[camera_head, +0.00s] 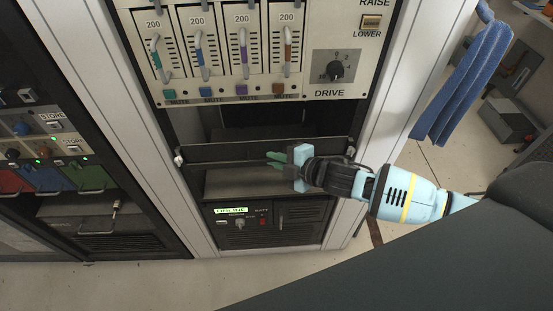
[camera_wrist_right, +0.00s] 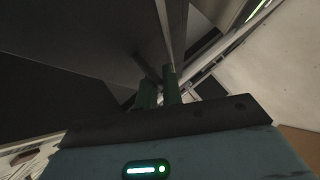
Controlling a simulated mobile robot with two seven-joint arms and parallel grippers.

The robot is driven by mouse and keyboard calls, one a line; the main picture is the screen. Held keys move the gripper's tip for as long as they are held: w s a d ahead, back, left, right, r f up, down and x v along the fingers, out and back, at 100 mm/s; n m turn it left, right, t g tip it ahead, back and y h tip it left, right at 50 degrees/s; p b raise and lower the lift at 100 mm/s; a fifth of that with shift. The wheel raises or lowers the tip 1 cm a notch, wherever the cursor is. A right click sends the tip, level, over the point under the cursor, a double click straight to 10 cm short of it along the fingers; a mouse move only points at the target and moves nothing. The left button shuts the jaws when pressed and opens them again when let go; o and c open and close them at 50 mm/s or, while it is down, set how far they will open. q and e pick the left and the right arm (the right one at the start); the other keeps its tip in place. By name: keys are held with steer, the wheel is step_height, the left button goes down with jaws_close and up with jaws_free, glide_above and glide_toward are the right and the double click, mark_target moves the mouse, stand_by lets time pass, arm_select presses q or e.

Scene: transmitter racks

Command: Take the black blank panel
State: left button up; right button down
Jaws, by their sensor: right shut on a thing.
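The black blank panel (camera_head: 225,152) is a long, thin dark strip across the rack opening, below the mute and drive unit. My right gripper (camera_head: 275,159) reaches in from the right, and its green fingers are shut on the panel right of its middle. In the right wrist view the green fingertips (camera_wrist_right: 159,92) are close together around a thin dark edge. How deep the fingers grip is hard to see there. My left gripper is not in view.
Below is a dark unit with a lit green display (camera_head: 230,211). Pale rack posts stand on both sides. A blue cloth (camera_head: 462,82) hangs at the right. Floor is clear in front.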

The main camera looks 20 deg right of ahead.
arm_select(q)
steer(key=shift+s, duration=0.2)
arm_select(e)
steer(key=shift+s, duration=0.1)
